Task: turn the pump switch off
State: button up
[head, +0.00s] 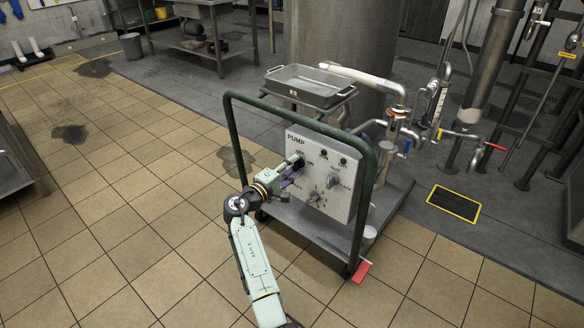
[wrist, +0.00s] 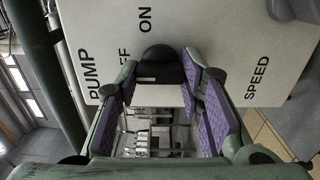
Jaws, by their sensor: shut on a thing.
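The pump switch (wrist: 160,62) is a black knob on the pale panel (head: 345,203) marked PUMP. In the wrist view the knob sits beside the ON and OFF labels. My gripper (wrist: 163,77) has its purple-padded fingers on either side of the knob and is shut on it. In the head view my gripper (head: 292,173) reaches the panel's upper left and covers much of the switch. I cannot tell which label the switch points to.
A green tube frame (head: 366,215) surrounds the panel on a cart.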

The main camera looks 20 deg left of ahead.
jog(key=o, duration=1.2)
jog(key=shift+c, duration=0.2)
jog(key=v, duration=1.2)
